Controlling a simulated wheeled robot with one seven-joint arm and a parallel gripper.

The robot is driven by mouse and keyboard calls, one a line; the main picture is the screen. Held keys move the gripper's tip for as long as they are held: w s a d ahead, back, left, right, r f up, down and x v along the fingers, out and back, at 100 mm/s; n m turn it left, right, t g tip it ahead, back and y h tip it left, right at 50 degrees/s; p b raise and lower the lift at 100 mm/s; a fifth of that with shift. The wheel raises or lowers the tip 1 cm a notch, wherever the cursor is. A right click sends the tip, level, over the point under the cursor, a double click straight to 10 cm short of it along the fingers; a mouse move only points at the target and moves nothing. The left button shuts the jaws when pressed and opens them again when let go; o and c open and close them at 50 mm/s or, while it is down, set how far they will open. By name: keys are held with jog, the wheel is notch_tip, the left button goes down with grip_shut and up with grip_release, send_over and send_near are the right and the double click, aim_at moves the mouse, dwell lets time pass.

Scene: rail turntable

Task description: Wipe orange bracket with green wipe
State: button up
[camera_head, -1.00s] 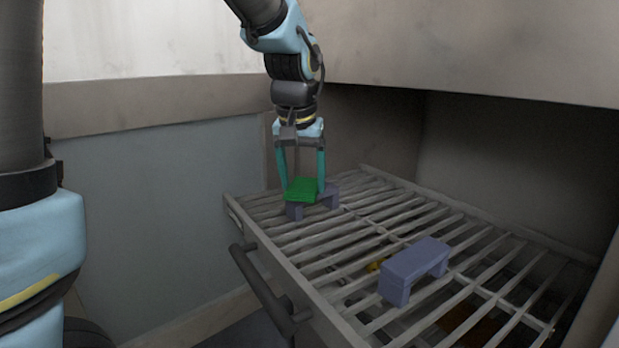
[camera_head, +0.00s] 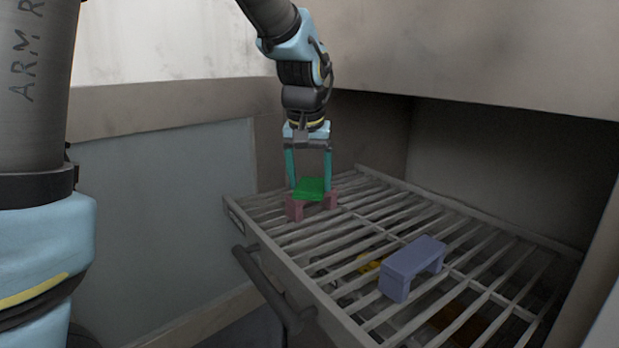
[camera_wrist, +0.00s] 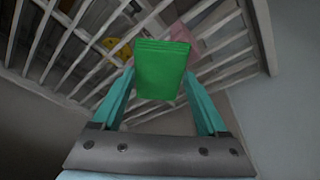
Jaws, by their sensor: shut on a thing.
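My gripper (camera_head: 309,187) is shut on the green wipe (camera_head: 308,190), a folded pad between its two teal fingers; the wrist view shows the wipe (camera_wrist: 161,70) up close. The wipe sits over the top of a dull pinkish-red bracket (camera_head: 296,208) at the left end of the slatted rack. The wipe hides most of that bracket's top; it appears to rest on it. In the wrist view, part of the bracket (camera_wrist: 181,37) shows behind the wipe. No bracket looks clearly orange.
A blue-purple bracket (camera_head: 413,262) stands on the rack (camera_head: 352,318) at the front right. A yellow object (camera_head: 368,264) and an orange-brown one (camera_head: 458,318) lie below the slats. A dark handle (camera_head: 268,290) runs along the rack's front. Walls enclose the back and left.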

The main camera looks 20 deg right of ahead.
jog(key=shift+s+a, duration=0.2)
jog(key=shift+a, duration=0.55)
jog(key=shift+s+a, duration=0.15)
jog(key=shift+a, duration=0.55)
jog(key=shift+s+a, duration=0.2)
jog(key=shift+a, duration=0.55)
jog(key=shift+w+d+r+p, duration=0.1)
jog(key=shift+w+d+p, duration=0.15)
jog(key=shift+d, duration=0.8)
jog(key=shift+w+d+r+p, duration=0.1)
jog(key=shift+w+d+p, duration=0.15)
jog(key=shift+d, duration=0.8)
jog(key=shift+w+d+f, duration=0.1)
jog(key=shift+d, duration=0.3)
jog(key=shift+s+a+f+b, duration=0.1)
jog(key=shift+s+a+b, duration=0.2)
jog(key=shift+a, duration=0.95)
jog(key=shift+s+a+b, duration=0.15)
jog(key=shift+s+a, duration=0.1)
jog(key=shift+a, duration=0.95)
jog(key=shift+w+d+f+p, duration=0.1)
jog(key=shift+w+d+p, duration=0.1)
jog(key=shift+d, duration=0.6)
jog(key=shift+w+d+p, duration=0.15)
jog(key=shift+d+p, duration=0.05)
jog(key=shift+d, duration=0.6)
jog(key=shift+w+d+f+p, duration=0.1)
jog(key=shift+w+d+p, duration=0.1)
jog(key=shift+d, duration=0.6)
